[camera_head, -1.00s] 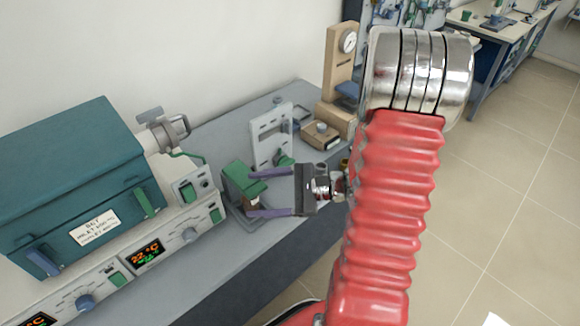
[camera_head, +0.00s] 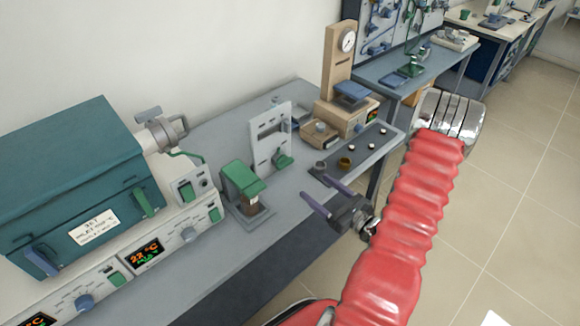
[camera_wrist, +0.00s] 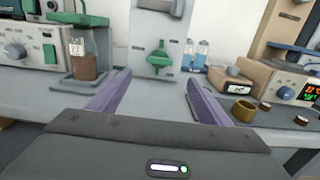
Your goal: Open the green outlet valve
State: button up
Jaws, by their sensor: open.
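A green handle (camera_head: 283,160) sits low on an upright pale panel (camera_head: 262,150) on the bench. In the wrist view the green handle (camera_wrist: 158,58) is upright in the middle, beyond my fingers. A green lever (camera_head: 186,152) is on the metal pipe fitting beside the teal furnace (camera_head: 75,185); I cannot tell from labels which green part is the outlet valve. My gripper (camera_head: 318,190) is open and empty, above the bench's front edge, to the right and in front of the panel and touching nothing. Its purple fingers (camera_wrist: 158,84) point towards the panel in the wrist view.
A green-topped stand (camera_head: 240,180) holds a brown-filled jar (camera_wrist: 84,65) left of the panel. A grey tray (camera_head: 378,148) with small cups and a beige instrument with a dial (camera_head: 340,65) stand to the right. A brown cup (camera_wrist: 243,111) is right of my fingers.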

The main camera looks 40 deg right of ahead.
aim_at(288, 165)
jog(key=w, duration=0.4)
jog(key=w+a, duration=0.1)
jog(key=w, duration=0.4)
jog(key=w+a, duration=0.1)
jog(key=w, duration=0.3)
jog(key=shift+w, duration=0.35)
jog(key=shift+c, duration=0.2)
jog(key=c, duration=0.9)
jog(key=shift+d, duration=0.3)
jog(key=shift+c, duration=0.5)
jog(key=shift+a, duration=0.2)
